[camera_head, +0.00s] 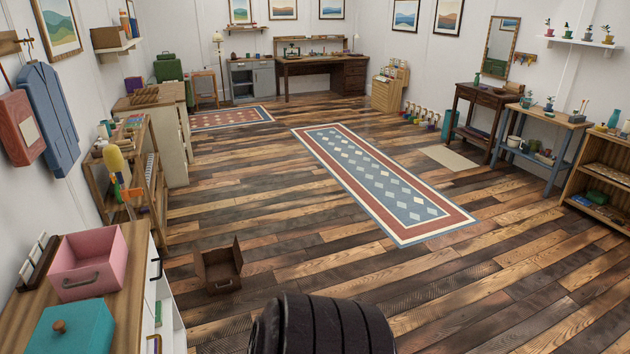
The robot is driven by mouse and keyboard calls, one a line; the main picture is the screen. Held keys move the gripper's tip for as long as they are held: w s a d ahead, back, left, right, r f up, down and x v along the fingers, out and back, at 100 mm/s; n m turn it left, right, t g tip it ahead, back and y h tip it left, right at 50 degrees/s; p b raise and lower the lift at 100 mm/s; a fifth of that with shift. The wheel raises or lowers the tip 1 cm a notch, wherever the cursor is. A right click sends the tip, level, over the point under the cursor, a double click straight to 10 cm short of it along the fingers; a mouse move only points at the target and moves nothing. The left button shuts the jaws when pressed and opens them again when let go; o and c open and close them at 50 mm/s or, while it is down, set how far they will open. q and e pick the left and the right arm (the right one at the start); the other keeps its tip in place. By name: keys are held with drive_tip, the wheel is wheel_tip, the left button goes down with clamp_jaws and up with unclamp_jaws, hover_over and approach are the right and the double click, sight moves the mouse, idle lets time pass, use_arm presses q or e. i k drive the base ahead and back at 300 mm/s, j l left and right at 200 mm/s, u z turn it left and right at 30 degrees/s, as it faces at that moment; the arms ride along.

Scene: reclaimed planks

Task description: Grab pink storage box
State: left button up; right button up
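The pink storage box (103,274) stands upright on a wooden-topped cabinet at the lower left. Its top is open, and a dark handle is on its front face. The inside looks empty from here, though its floor is only partly visible. Neither of my grippers is in view. A black ribbed part of my own body shows at the bottom centre, well to the right of the box.
A teal lidded box (72,328) stands just in front of the pink box on the cabinet top (128,302). A dark rack (38,263) is behind it at the left. A small open brown box (218,268) sits on the floor. The central floor is clear.

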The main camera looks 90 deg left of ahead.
sight(89, 264)
drive_tip(key=u, duration=4.6)
drive_tip(key=i+l+u, duration=0.15)
drive_tip(key=l+u, duration=0.2)
drive_tip(key=u, duration=0.15)
drive_tip(key=l+u, duration=0.35)
drive_tip(key=u, duration=0.15)
drive_tip(key=l+u, duration=0.5)
drive_tip(key=i+j, duration=0.05)
drive_tip(key=j, duration=0.05)
